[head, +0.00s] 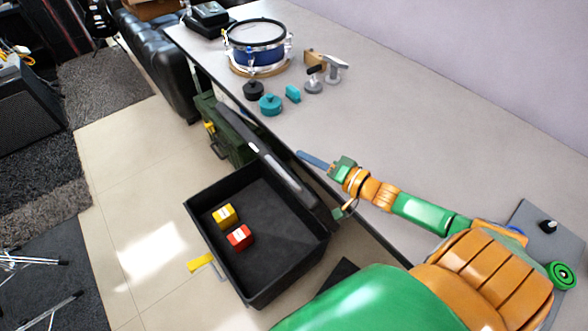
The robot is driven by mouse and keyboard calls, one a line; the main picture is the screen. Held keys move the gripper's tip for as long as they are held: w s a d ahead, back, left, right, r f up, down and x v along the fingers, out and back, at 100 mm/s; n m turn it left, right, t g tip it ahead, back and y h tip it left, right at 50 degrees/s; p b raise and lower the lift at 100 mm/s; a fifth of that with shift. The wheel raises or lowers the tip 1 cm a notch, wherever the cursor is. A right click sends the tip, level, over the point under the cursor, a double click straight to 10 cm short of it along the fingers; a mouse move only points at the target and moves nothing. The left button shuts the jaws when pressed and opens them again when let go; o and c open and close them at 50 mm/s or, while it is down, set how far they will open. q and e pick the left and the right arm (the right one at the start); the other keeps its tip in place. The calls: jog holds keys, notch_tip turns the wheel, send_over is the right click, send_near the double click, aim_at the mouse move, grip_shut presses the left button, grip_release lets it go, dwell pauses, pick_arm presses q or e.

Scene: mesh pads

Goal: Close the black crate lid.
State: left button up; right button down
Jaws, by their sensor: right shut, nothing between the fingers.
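The black crate (207,243) stands open on the floor beside the long table. Its black lid (264,155) is raised, standing up along the crate's table side and seen nearly edge-on, with a light patch on it. A yellow block (225,216) and a red block (239,237) lie on the crate floor. My right gripper (305,156) is shut and empty. It is over the table's edge, to the right of the lid, and looks apart from it. My left gripper is not in view.
The grey table (430,150) runs along the right. On it are a blue drum (257,45), teal pieces (270,104) and small grey tools (335,70). A dark green case (230,130) stands behind the crate. The tiled floor left of the crate is clear.

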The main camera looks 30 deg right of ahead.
aim_at(279, 167)
jog(key=a, duration=0.1)
jog(key=a+f, duration=0.1)
jog(key=a, duration=0.1)
jog(key=shift+w+f, duration=0.25)
jog(key=shift+f, duration=0.15)
jog(key=shift+a+f, duration=0.25)
jog(key=shift+a, duration=0.1)
